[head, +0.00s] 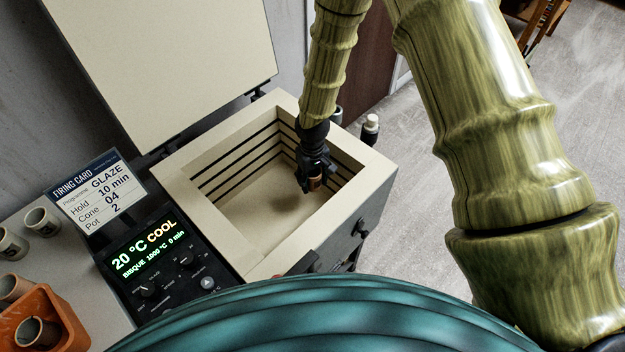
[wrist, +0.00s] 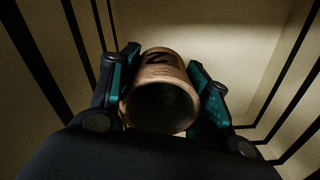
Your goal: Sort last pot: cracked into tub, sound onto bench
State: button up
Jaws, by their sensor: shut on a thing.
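My gripper (head: 314,184) is down inside the open kiln (head: 375,165), near its far right inner corner. It is shut on a brown clay pot (wrist: 160,80), which also shows small in the head view (head: 315,184). In the wrist view the pot lies between the two teal finger pads, its dark mouth facing the camera and a black "2" on its side. I see no crack on the visible part; its far side and dark inside are hidden. An orange tub (head: 62,303) stands at the lower left on the pale bench (head: 85,270).
Pale pots (head: 40,221) stand on the bench, and the tub holds pots. A firing card (head: 95,188) reads GLAZE, pot 2. The kiln panel (head: 150,262) reads 20 °C COOL. Kiln walls surround my gripper; the raised lid (head: 170,60) stands behind.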

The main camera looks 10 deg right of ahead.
notch_tip(320, 180, up, 16)
jog(key=p, duration=1)
jog(key=shift+f, duration=0.2)
